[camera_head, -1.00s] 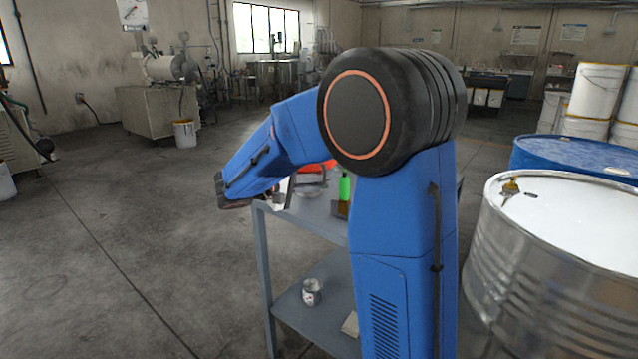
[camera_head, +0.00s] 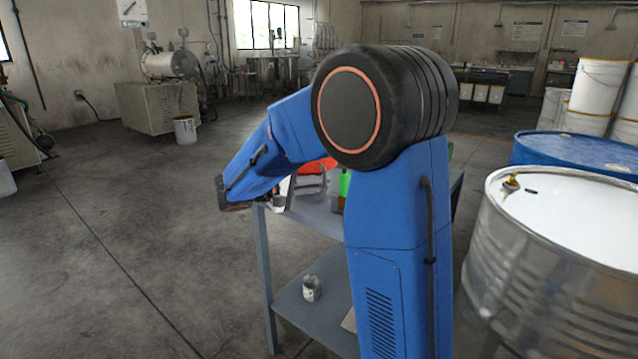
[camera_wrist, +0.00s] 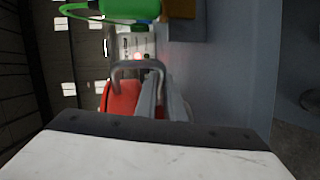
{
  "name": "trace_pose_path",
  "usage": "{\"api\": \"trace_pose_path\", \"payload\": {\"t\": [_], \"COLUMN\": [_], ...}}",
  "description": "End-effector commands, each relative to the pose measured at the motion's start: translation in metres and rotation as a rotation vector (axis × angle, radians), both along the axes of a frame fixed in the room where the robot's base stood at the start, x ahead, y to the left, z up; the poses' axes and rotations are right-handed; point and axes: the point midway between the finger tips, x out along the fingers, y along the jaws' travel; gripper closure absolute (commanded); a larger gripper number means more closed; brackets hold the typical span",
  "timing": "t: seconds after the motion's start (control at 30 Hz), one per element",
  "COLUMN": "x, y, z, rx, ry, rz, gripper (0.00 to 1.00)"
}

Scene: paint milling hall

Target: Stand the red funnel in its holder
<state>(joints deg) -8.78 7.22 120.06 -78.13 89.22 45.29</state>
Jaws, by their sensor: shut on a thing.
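The red funnel (camera_wrist: 122,98) is close in front of my gripper (camera_wrist: 160,84) in the wrist view, partly hidden by grey finger-like parts. My gripper is shut on it. The funnel (camera_head: 316,168) also shows in the head view, just over the table top and partly behind my arm. A grey hooped piece (camera_wrist: 138,64) crosses beside the funnel in the wrist view. I cannot tell whether it is the holder, nor whether the funnel touches it. In the head view my arm hides most of the gripper.
A green bottle (camera_wrist: 130,8) stands on the grey table (camera_head: 315,215), by a brown block (camera_wrist: 184,20). A small can (camera_head: 311,288) is on the lower shelf. A steel drum (camera_head: 500,265) and a blue drum (camera_head: 580,150) stand at the right.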

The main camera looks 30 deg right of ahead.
Motion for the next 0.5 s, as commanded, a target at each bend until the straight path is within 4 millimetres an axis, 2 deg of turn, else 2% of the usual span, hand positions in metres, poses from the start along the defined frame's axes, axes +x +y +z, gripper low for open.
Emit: {"api": "trace_pose_path", "payload": {"t": [0.07,0.1,0.17,0.5], "x": [0.0001,0.0,0.0,0.0002], "y": [0.0,0.0,0.0,0.0019], "z": [-0.0012,-0.0011,-0.0011,-0.0012], "rx": [0.0,0.0,0.0,0.0], "ry": [-0.001,-0.001,-0.001,0.001], "rz": [0.0,0.0,0.0,0.001], "gripper": [1.0,0.84,0.7,0.69]}}
